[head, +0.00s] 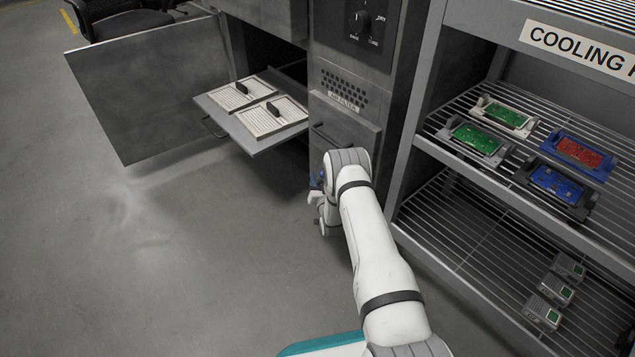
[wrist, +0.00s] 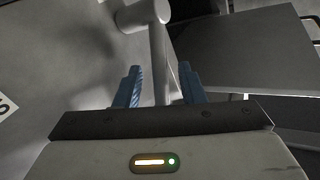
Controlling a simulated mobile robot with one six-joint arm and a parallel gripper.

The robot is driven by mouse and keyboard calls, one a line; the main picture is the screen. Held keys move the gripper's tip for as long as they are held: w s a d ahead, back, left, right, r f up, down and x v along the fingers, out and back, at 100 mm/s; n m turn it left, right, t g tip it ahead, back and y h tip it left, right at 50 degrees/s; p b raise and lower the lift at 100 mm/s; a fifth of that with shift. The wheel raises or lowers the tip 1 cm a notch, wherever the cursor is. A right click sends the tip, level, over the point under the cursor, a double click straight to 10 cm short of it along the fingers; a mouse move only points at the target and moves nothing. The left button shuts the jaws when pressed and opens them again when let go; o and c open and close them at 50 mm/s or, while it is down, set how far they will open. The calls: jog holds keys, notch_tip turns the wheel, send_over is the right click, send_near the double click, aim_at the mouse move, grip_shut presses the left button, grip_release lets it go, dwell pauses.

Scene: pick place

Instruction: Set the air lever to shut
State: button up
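In the wrist view a grey lever-like bar (wrist: 158,60) with a round cylindrical end runs down between the two blue fingers of my gripper (wrist: 158,88). The fingers stand apart, one on each side of the bar, with gaps showing, so my gripper is open. The lower end of the bar is hidden behind the gripper body. No marking of its positions is readable. In the head view my gripper (head: 317,181) is low by the front of the grey cabinet (head: 345,83), partly hidden by my arm; the lever cannot be made out clearly there.
The cabinet's door (head: 150,90) stands open at left, beside a pulled-out shelf (head: 215,115) with two pale panels. A dial (head: 363,20) is above a vented front. At right a cooling rack (head: 415,135) holds several boards. Floor at left is clear.

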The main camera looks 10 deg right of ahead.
jog(key=shift+w, duration=0.45)
jog(key=shift+c, duration=0.3)
grip_shut()
